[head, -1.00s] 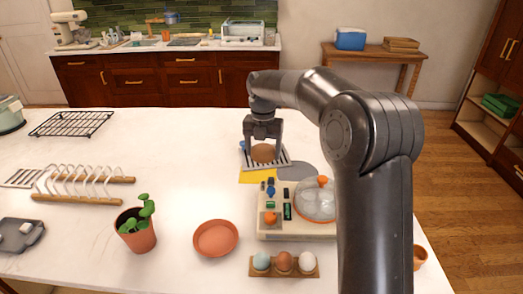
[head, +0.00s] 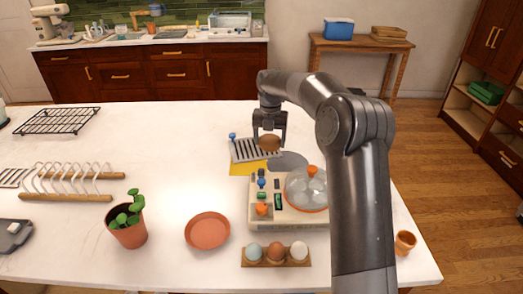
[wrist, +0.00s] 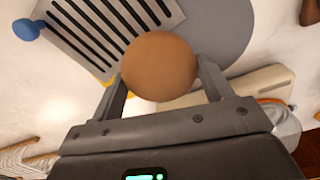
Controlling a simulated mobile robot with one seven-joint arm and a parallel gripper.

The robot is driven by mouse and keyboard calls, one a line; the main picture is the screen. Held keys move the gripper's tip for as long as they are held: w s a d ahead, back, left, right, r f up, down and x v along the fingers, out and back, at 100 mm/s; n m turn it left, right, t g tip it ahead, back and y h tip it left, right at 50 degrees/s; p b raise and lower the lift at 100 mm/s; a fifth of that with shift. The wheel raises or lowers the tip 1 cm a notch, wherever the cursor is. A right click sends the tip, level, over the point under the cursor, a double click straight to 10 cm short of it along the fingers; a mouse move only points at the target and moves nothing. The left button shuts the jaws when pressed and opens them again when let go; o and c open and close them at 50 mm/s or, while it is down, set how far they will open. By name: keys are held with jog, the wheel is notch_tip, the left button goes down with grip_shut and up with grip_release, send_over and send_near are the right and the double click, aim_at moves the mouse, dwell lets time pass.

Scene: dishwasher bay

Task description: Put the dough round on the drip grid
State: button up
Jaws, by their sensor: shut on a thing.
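The dough round (head: 270,143) is a brown ball held between the two fingers of my gripper (head: 269,137). In the wrist view the dough round (wrist: 158,66) sits between the fingertips. The drip grid (head: 243,152) appears to be the pale slotted plate with dark slots and a blue knob at its left corner. The ball overlaps the grid's right part in the head view. In the wrist view the ball covers the end of the grid (wrist: 98,28) and part of the grey disc beside it. The gap between ball and grid is hard to judge.
A yellow sheet (head: 250,168) and a grey disc (head: 290,161) lie near the grid. A cream device (head: 258,215) with a clear dome (head: 305,190) stands in front. An egg holder (head: 276,262), terracotta saucer (head: 207,231) and potted plant (head: 127,228) are nearer.

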aim_at(262, 137)
jog(key=a+f, duration=0.1)
jog(key=w+a, duration=0.1)
jog(key=shift+a+f, duration=0.3)
jog(key=shift+f, duration=2)
jog(key=shift+f, duration=0.1)
jog(key=o, duration=1.1)
notch_tip(262, 137, up, 12)
jog(key=shift+s+r, duration=0.1)
jog(key=shift+r, duration=0.1)
